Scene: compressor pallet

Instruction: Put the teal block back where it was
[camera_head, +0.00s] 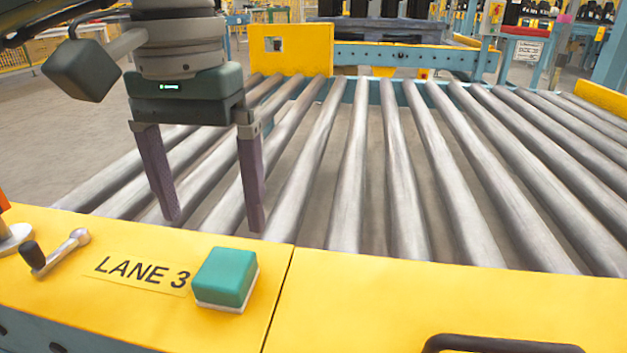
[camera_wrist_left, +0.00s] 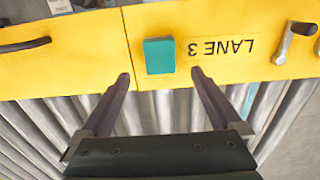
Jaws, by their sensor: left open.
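The teal block (camera_head: 225,276) stands on the yellow front panel, on a thin white base, just right of the LANE 3 label (camera_head: 139,271). Its near side and top show clearly in the head view. It also shows in the left wrist view (camera_wrist_left: 159,55), beyond the fingertips and roughly between them. My left gripper (camera_head: 213,226) is open and empty over the rollers, with its fingers pointing down. It is behind the block and apart from it. My left gripper also shows in the left wrist view (camera_wrist_left: 160,77). My right gripper is out of view.
Metal rollers (camera_head: 404,170) fill the space behind the yellow panel (camera_head: 330,295). A crank handle (camera_head: 55,252) stands left of the label. A dark handle (camera_head: 500,343) is at the front right. The panel between block and dark handle is clear.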

